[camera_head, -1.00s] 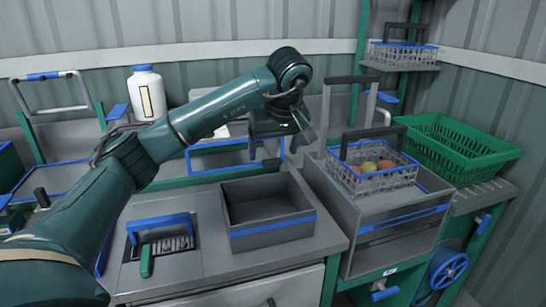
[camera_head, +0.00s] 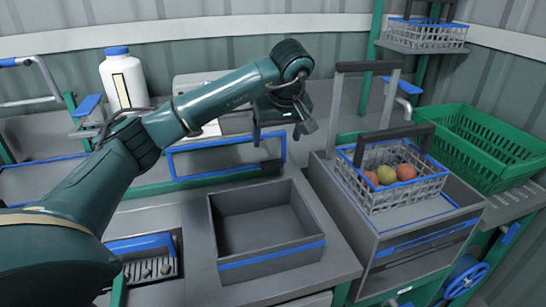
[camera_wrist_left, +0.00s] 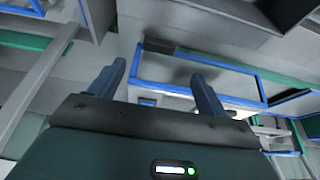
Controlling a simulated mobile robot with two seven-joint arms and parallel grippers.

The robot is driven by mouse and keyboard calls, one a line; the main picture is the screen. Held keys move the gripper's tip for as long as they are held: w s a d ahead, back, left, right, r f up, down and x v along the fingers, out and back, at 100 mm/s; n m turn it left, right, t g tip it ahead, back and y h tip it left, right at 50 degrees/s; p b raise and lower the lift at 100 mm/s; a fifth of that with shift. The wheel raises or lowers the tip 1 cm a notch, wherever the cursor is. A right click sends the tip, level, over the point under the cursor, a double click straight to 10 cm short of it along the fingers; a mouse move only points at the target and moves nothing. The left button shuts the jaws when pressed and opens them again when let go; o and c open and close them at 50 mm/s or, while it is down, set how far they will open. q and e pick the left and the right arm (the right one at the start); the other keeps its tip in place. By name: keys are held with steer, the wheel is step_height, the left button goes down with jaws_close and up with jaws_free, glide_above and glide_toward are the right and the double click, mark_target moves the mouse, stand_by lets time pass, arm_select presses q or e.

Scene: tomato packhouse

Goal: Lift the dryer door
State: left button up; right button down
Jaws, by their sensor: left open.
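My left gripper (camera_head: 283,130) is open and empty, pointing down over the back of the bench, right of the upright blue-framed panel. In the left wrist view its two fingers (camera_wrist_left: 158,82) are spread, with a blue-framed panel (camera_wrist_left: 235,101) beyond them. No part is clearly marked as the dryer door. Candidates are the blue-framed panel (camera_head: 222,176) at the back of the bench and the grey box with blue stripes (camera_head: 398,262) at right. A tall handle with a black bar (camera_head: 368,66) stands behind that box. The gripper appears apart from these. My right gripper is not in view.
A wire basket of fruit (camera_head: 398,197) sits on the grey box. An open grey bin (camera_head: 270,258) stands in front of my gripper. A green crate (camera_head: 478,160) is at right and a white bottle (camera_head: 122,78) at back left. My arm crosses the left side.

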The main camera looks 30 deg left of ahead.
mark_target(272, 162)
arm_select(q)
steer(key=x, duration=1)
steer(key=shift+r, duration=0.1)
steer(key=c, duration=1.4)
